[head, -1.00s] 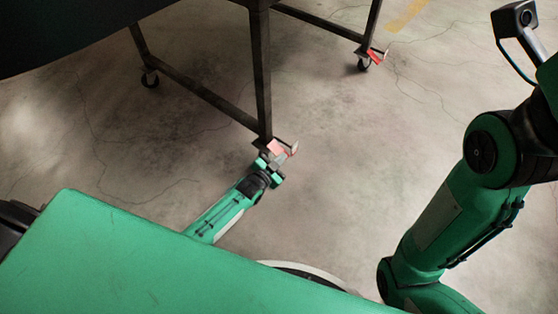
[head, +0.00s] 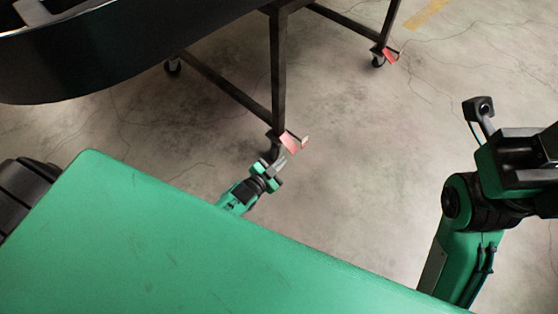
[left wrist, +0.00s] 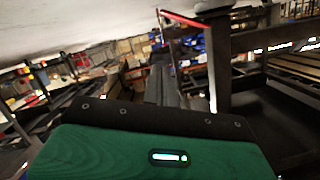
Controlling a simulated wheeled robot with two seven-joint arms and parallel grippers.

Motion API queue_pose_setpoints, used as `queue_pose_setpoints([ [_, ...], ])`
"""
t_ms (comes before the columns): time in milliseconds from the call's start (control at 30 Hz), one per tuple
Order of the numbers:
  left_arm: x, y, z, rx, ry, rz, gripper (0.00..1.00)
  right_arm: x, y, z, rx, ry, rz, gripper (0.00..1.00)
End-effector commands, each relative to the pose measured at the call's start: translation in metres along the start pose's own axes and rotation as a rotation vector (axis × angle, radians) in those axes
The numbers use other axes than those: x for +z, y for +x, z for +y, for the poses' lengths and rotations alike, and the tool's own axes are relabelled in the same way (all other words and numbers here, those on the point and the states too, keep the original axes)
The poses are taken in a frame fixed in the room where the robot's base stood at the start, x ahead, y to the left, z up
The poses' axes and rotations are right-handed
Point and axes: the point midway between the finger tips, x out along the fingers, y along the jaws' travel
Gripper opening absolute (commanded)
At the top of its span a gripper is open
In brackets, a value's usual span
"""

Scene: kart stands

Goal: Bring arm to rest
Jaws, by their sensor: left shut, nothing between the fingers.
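My left gripper (head: 281,163) is at the end of the green and black left arm, low over the floor. It is shut with nothing between its fingers. It is just below the red caster pedal (head: 289,142) at the foot of the near stand leg; a small gap seems to lie between them. The left wrist view shows my green wrist housing (left wrist: 150,155) with blurred dark framework beyond. My right arm (head: 465,215) is folded at the right edge; its gripper cannot be made out.
The kart stand (head: 279,70) has dark legs on casters and bears a large black body (head: 120,45) at the upper left. A second red pedal (head: 390,55) sits on a farther leg. Open concrete floor (head: 370,140) lies between the stand and my right arm.

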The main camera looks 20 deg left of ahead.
Motion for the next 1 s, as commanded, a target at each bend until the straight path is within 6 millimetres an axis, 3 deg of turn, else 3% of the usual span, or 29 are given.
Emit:
queue_pose_setpoints([
  [667,0.0,-0.006,0.0,0.0,0.0,0.0,0.0,0.0,-0.001,0.002,0.003,-0.007,-0.005,0.36],
  [767,-0.007,-0.006,0.0,-0.002,-0.003,0.014,0.0,0.001,-0.001,0.002,0.004,-0.006,-0.008,0.36],
  [867,-0.039,-0.005,-0.004,-0.014,-0.017,0.077,0.0,0.002,0.0,0.004,0.008,-0.01,-0.018,0.36],
  [967,-0.098,-0.008,-0.011,-0.037,-0.045,0.198,0.0,0.004,-0.001,0.007,0.015,-0.016,-0.034,0.36],
  [1000,-0.128,-0.012,-0.015,-0.049,-0.06,0.26,0.0,0.004,-0.001,0.008,0.018,-0.019,-0.042,0.36],
])
